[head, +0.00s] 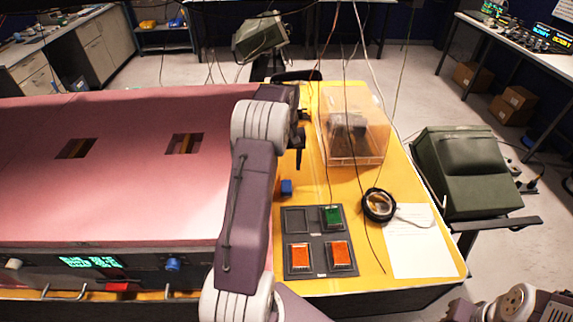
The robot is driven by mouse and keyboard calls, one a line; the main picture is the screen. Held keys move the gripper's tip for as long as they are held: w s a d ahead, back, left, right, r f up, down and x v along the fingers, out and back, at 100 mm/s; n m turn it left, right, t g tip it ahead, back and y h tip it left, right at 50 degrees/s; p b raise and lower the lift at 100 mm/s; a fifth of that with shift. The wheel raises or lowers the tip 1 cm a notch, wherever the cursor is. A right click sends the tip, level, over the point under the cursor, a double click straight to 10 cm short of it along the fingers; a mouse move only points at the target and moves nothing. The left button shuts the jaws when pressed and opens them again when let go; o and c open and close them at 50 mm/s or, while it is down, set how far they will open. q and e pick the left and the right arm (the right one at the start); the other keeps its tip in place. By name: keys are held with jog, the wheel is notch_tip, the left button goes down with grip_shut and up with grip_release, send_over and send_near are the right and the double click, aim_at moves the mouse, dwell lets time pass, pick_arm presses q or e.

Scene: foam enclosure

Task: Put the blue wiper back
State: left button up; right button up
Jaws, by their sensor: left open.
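A small blue block-like thing (287,187), which looks like the blue wiper, lies on the yellow table (375,265), partly hidden behind my left arm. A dark holder with square compartments (320,222) lies in front of it. Its back left compartment is empty, the back right one holds a green wiper (332,216), and the front two hold orange wipers (300,256). My left gripper (299,146) is open and empty, beyond the blue thing and above the table. My right arm shows at the bottom right corner, but its gripper is out of view.
A pink foam enclosure (110,190) fills the left side. A clear plastic box (355,140) stands at the back right. Black tape or cable coil (379,205) and a white paper (416,245) lie right of the holder. Thin cables hang over the table.

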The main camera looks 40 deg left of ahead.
pick_arm(q)
jog(key=s+d+m, duration=0.2)
jog(key=s+d, duration=0.2)
jog(key=d, duration=0.4)
jog(key=s+d+m, duration=0.3)
jog(key=s+d, duration=0.1)
jog(key=d, duration=0.4)
jog(key=s+d+f+m+t, duration=0.1)
jog(key=s+d+f+m, duration=0.1)
jog(key=s+d, duration=0.4)
jog(key=s, duration=0.4)
jog(key=shift+f+m, duration=0.15)
jog(key=shift+m, duration=0.25)
